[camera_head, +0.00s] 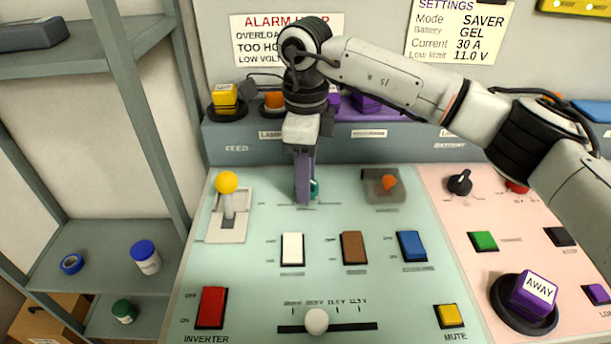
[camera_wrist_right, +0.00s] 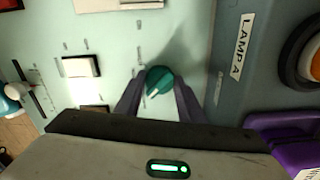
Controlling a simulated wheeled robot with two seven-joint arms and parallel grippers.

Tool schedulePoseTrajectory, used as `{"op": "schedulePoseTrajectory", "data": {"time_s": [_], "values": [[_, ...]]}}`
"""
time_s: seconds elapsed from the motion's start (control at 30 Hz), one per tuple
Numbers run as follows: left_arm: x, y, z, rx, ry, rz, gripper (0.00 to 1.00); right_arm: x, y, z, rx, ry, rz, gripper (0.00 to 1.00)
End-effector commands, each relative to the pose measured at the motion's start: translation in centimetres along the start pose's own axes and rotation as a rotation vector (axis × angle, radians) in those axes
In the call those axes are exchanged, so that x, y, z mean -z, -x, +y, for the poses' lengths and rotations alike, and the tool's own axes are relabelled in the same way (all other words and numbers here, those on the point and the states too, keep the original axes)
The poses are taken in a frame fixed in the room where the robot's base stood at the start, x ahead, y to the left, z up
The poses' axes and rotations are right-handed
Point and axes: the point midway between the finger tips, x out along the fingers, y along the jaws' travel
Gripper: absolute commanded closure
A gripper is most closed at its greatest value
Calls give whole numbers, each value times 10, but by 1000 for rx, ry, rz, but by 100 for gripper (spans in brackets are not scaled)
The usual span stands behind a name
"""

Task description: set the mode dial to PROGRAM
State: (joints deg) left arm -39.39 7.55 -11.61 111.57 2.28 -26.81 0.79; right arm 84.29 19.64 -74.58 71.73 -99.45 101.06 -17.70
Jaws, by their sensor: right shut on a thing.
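A round teal dial (camera_head: 315,187) sits near the back of the pale green panel, partly hidden behind my right gripper (camera_head: 304,198). That gripper points down from above, its purple fingers shut on the dial. In the right wrist view the teal dial (camera_wrist_right: 159,79) shows between the two fingertips of the gripper (camera_wrist_right: 158,98), with a raised ridge on its top. Small marks surround the dial, but I cannot read them, so PROGRAM cannot be made out. My left gripper is not in view.
A yellow-knobbed lever (camera_head: 227,183) stands left of the dial, and an orange knob (camera_head: 389,182) sits to its right. White (camera_head: 292,249), brown (camera_head: 354,247) and blue (camera_head: 411,245) switches lie in front. A black dial (camera_head: 460,183) is on the pink panel.

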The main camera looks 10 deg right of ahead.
Motion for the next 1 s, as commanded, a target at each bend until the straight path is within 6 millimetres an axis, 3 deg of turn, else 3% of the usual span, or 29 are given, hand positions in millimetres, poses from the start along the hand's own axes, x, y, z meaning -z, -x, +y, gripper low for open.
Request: {"op": "schedulePoseTrajectory", "data": {"time_s": [0.1,0.13,0.23,0.57,0.67,1.0], "values": [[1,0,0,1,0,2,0,-1,2,-1,4,3,-4,87],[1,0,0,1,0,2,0,-1,2,-1,4,3,-4,60],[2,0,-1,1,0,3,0,-1,2,0,3,2,-4,46],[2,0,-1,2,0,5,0,-1,4,0,3,1,-2,46],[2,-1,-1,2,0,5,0,-1,15,-1,4,1,-3,46],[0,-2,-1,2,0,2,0,-1,80,-1,5,1,-4,46]]}}
